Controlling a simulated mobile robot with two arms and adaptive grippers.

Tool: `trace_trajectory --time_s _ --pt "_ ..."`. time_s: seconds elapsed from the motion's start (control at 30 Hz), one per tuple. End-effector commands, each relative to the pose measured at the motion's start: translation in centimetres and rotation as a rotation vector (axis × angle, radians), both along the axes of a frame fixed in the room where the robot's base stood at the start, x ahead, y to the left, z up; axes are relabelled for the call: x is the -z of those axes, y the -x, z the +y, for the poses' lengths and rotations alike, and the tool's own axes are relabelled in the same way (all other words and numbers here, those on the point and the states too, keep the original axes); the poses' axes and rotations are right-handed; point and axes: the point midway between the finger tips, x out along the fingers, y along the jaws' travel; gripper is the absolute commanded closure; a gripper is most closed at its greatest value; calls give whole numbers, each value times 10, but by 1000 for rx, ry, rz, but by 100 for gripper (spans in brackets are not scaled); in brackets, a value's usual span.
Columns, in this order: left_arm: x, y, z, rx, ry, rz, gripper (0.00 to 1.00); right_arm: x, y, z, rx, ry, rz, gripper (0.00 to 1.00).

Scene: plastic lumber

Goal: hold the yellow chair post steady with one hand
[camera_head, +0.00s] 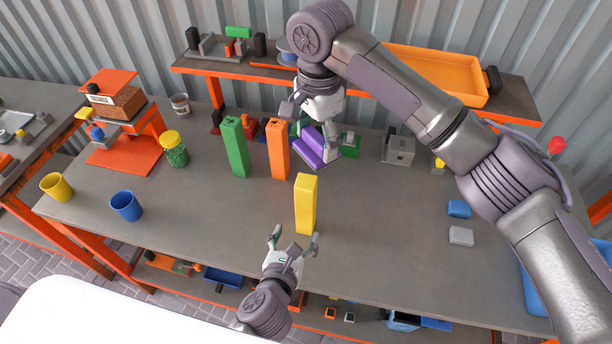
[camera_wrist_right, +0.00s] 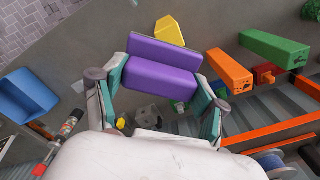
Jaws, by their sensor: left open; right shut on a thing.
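The yellow chair post (camera_head: 306,204) stands upright on the grey table in the head view. Its yellow top also shows in the right wrist view (camera_wrist_right: 170,31). My left gripper (camera_head: 293,236) is open just in front of the post, with its fingers spread toward the post's base and no clear contact. My right gripper (camera_head: 308,118) is above the table behind the post. It is shut on a purple chair piece (camera_head: 316,146), an L-shaped seat and back that fills the right wrist view (camera_wrist_right: 163,75) between the fingers.
A green post (camera_head: 234,146) and an orange post (camera_head: 277,149) stand left of the yellow one. A jar of green pellets (camera_head: 173,150), a blue cup (camera_head: 126,205) and a yellow cup (camera_head: 56,186) are farther left. Small blocks (camera_head: 460,236) lie right. The table's middle right is clear.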

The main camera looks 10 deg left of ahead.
Motion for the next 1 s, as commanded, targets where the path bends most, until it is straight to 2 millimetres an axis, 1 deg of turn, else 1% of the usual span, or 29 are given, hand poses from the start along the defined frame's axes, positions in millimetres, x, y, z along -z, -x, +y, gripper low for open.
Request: trace_trajectory --time_s 0.03,0.6,0.7,1.0 --pt "-9 0 0 0 0 0 25 -9 0 0 0 -1 -1 72" --pt "-50 0 0 0 0 0 25 -55 0 0 0 0 0 72" --pt "-53 0 0 0 0 0 25 -58 0 0 0 0 0 72" --pt "-51 0 0 0 0 0 25 -56 0 0 0 0 0 72"
